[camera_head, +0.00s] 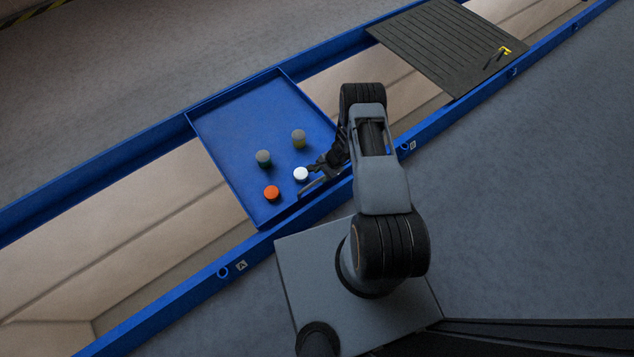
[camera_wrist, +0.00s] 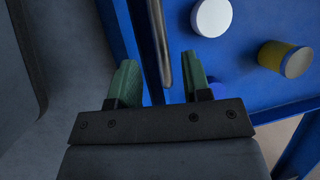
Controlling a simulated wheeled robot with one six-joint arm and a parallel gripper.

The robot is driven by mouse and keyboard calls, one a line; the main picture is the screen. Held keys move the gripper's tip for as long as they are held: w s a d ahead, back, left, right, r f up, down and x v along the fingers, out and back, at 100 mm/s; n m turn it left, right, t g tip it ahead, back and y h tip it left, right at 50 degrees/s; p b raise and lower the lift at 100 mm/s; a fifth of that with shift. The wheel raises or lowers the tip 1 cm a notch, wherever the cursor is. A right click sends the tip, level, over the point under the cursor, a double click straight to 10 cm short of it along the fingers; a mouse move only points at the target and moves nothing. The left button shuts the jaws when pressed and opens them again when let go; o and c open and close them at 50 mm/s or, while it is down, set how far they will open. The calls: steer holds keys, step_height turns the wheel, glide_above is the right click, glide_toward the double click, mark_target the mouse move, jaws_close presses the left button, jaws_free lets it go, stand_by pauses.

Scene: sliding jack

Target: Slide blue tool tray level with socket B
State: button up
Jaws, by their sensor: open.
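The blue tool tray (camera_head: 235,120) sits across the blue rails, between the socket marked A (camera_head: 222,272) and the socket marked B (camera_head: 404,147). My gripper (camera_head: 310,184) is over the tray's near edge, left of socket B. In the wrist view my gripper (camera_wrist: 160,75) is open, and a grey metal bar (camera_wrist: 159,42) along the tray's near side lies between its two green fingers. The fingers stand apart from the bar. My arm hides part of the near rail by socket B.
Several capped cylinders stand on the tray, among them an orange one (camera_head: 272,193) and a white one (camera_head: 301,174). A dark ribbed panel (camera_head: 430,45) with a small yellow-and-black tool (camera_head: 503,53) lies across the rails at upper right. Open gaps lie on both sides of the tray.

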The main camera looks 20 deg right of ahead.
mark_target(316, 181)
steer(key=shift+b+x, duration=0.7)
steer(key=shift+x, duration=1.95)
steer(key=shift+c, duration=0.2)
jaws_close()
